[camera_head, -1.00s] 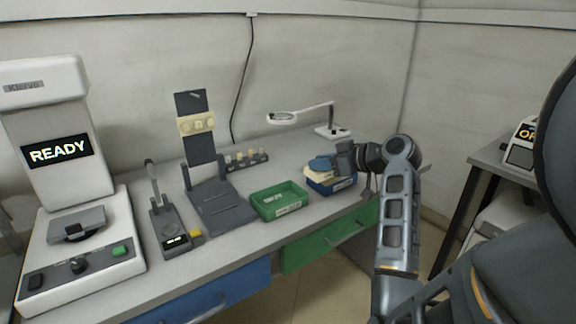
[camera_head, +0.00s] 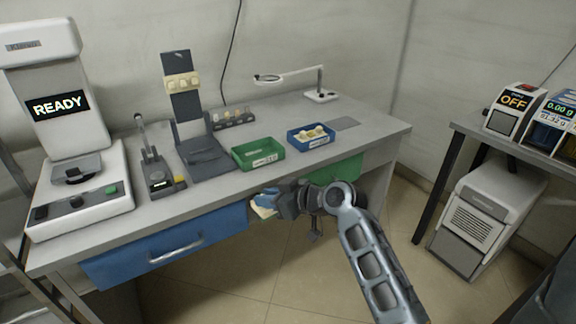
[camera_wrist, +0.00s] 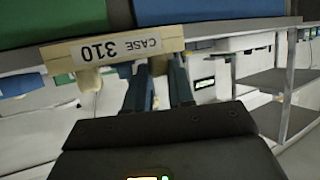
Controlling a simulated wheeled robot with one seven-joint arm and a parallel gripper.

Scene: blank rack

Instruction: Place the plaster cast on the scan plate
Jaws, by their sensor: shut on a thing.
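The plaster cast (camera_head: 262,211) is cream-coloured and held in my gripper (camera_head: 268,197), in front of the bench and near the blue drawer's right end. In the wrist view the cast (camera_wrist: 115,47) shows a label reading CASE 310 upside down, with the two blue fingers of my gripper (camera_wrist: 160,82) shut on it. Part of the cast is hidden behind the fingers in the head view. The scanner (camera_head: 60,120) stands at the bench's left end with READY on its screen. Its dark grey scan plate (camera_head: 75,170) looks empty and sits well left of my gripper.
A handheld tool on a base (camera_head: 158,180) and a dark upright stand (camera_head: 185,110) stand between scanner and trays. A magnifier lamp (camera_head: 320,94) stands behind.

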